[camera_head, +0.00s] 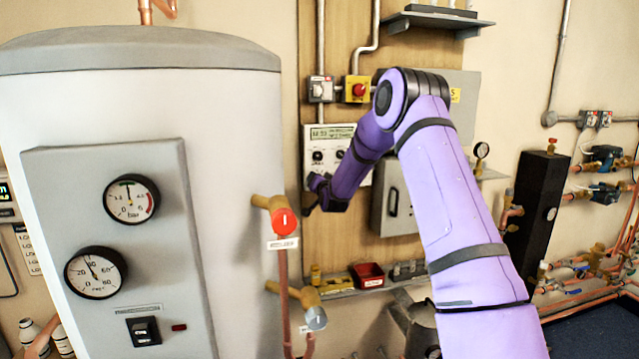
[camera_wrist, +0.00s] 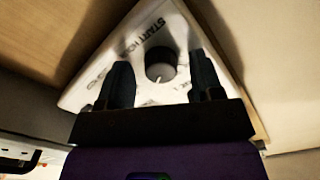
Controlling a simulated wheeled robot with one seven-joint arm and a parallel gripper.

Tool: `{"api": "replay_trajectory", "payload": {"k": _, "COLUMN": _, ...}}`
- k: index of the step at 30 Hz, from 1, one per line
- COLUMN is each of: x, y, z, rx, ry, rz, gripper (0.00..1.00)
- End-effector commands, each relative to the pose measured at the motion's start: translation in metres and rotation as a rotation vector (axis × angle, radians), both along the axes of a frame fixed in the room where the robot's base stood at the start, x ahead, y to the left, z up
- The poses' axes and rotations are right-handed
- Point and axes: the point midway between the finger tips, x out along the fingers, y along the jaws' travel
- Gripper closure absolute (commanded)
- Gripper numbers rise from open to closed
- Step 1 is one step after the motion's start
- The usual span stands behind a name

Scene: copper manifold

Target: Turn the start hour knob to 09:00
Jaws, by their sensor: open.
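The start hour knob (camera_wrist: 160,66) is a dark round knob with a white pointer mark, on a white panel with lettering that reads "START HO..." in the wrist view. My gripper (camera_wrist: 163,82) is open, with one finger on each side of the knob in that view. I cannot tell whether either finger touches it. In the head view the white controller (camera_head: 333,133) with a lit display is on the wooden board, with two dark knobs showing in its middle. My gripper (camera_head: 309,196) is at its lower left corner there, and the arm hides part of the controller.
A large white tank (camera_head: 235,150) stands left, with a red valve knob (camera_head: 284,222) sticking out near my gripper. A red emergency button (camera_head: 358,90) is above the controller. A grey box (camera_head: 396,215) is on the board behind my arm. A small red bin (camera_head: 368,275) is on the shelf below.

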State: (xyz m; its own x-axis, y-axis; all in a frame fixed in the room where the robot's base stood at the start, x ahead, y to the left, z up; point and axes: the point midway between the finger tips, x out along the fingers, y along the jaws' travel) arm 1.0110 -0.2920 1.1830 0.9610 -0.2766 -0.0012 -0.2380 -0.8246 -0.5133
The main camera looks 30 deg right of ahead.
Motion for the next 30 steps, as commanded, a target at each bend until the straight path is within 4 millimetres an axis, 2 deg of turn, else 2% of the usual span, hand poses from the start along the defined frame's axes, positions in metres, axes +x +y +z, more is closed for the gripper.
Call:
{"api": "replay_trajectory", "payload": {"k": 4, "x": -0.003, "y": 0.001, "z": 0.000, "rx": 0.000, "ry": 0.000, "rz": 0.000, "gripper": 0.40}}
{"api": "replay_trajectory", "payload": {"k": 8, "x": -0.016, "y": 0.005, "z": 0.001, "rx": -0.001, "ry": 0.000, "rz": 0.000, "gripper": 0.40}}
{"api": "replay_trajectory", "payload": {"k": 15, "x": -0.060, "y": 0.017, "z": 0.001, "rx": 0.000, "ry": 0.001, "rz": 0.001, "gripper": 0.40}}
{"api": "replay_trajectory", "payload": {"k": 21, "x": -0.090, "y": 0.026, "z": 0.000, "rx": -0.001, "ry": 0.001, "rz": 0.001, "gripper": 0.40}}
{"api": "replay_trajectory", "payload": {"k": 30, "x": -0.104, "y": 0.030, "z": 0.000, "rx": 0.000, "ry": 0.000, "rz": 0.000, "gripper": 0.40}}
